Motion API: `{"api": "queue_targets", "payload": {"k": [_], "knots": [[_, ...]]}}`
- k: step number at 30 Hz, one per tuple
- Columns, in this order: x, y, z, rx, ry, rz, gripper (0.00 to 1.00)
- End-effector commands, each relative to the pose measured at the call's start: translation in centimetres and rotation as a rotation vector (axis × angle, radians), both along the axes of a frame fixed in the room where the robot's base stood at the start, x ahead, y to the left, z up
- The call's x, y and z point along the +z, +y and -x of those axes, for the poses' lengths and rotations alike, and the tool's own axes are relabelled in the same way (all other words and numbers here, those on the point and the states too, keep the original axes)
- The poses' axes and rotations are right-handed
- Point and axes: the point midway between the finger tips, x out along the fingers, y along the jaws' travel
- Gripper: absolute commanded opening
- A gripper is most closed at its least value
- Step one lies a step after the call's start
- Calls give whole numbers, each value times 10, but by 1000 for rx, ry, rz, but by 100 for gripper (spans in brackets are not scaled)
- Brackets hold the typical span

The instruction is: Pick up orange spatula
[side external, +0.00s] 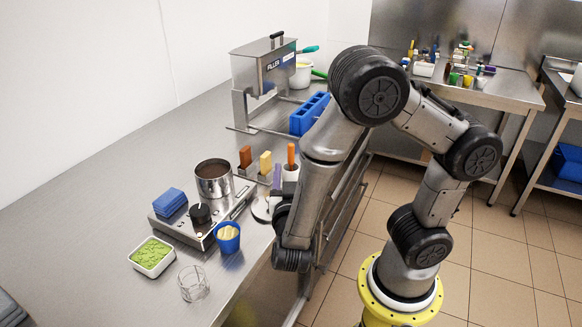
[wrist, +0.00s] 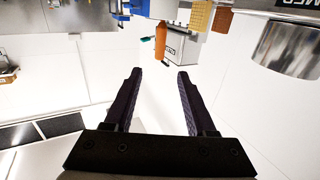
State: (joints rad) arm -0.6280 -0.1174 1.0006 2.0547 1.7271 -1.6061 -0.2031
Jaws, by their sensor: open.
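The orange spatula (side external: 291,156) stands upright, with its orange handle up, in a white cup (side external: 291,173) on the steel counter. In the wrist view, which looks upside down, an orange handle (wrist: 160,42) that appears to be the spatula shows beyond the fingertips, roughly in line with the gap between them. My gripper (wrist: 159,72) is open, its two dark fingers apart with nothing between them. The spatula's lower part is hidden in the cup.
Brown (side external: 245,156) and yellow (side external: 265,162) bars stand left of the cup. A steel pot (side external: 213,178) sits on a plate with a blue block (side external: 170,202). A blue cup (side external: 228,238), a green-filled tray (side external: 152,256) and a clear glass (side external: 193,283) stand nearer.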

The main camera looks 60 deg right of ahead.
Motion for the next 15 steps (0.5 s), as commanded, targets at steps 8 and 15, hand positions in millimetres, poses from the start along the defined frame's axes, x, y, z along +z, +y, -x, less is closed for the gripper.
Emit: {"api": "queue_targets", "payload": {"k": [8,15], "knots": [[1,-28,-13,-3,-4,-4,56],[1,-57,-29,-3,-5,-6,56]]}}
